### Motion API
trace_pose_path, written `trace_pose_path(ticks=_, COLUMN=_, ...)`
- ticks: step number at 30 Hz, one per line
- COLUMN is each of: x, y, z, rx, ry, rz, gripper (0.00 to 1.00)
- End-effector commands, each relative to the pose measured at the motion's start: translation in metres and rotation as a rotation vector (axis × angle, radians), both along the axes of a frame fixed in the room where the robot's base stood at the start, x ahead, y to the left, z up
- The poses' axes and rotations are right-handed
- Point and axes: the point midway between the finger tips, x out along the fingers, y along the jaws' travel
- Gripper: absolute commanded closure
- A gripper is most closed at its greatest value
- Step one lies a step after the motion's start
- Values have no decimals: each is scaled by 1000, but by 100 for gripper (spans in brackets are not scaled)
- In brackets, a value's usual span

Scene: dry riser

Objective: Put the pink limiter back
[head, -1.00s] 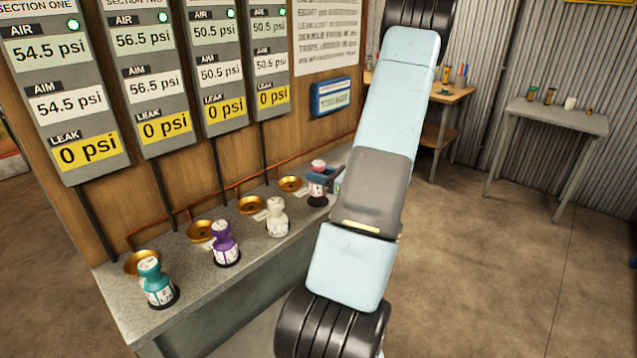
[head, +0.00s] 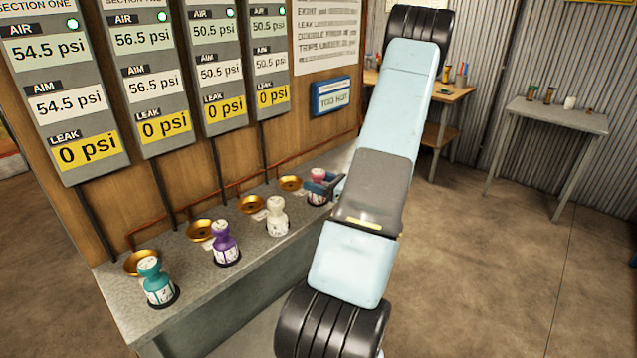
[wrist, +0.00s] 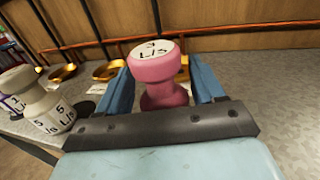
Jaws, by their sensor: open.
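The pink limiter (head: 318,174) stands upright on its dark base at the far end of the counter (head: 235,262), beside the farthest brass cup (head: 290,184). My gripper (head: 323,187) is at the limiter with its jaws open. In the wrist view the limiter (wrist: 160,70), with a white label on top, stands between the two blue fingers. Small gaps show beside its neck. Its lower part is hidden behind the gripper's dark bar.
White (head: 277,217), purple (head: 225,243) and teal (head: 157,283) limiters stand along the counter, each near a brass cup. A red pipe and gauge panels (head: 85,90) are on the wall behind. A small side table (head: 555,116) stands far right.

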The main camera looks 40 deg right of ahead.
Motion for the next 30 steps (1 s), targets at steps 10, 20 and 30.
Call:
trace_pose_path(ticks=10, x=-11, y=-4, z=2, rx=0, ry=1, rz=0, gripper=32)
trace_pose_path(ticks=20, x=-70, y=-23, z=2, rx=0, ry=1, rz=-2, gripper=32)
trace_pose_path(ticks=30, x=-110, y=-35, z=2, rx=0, ry=0, rz=0, gripper=32)
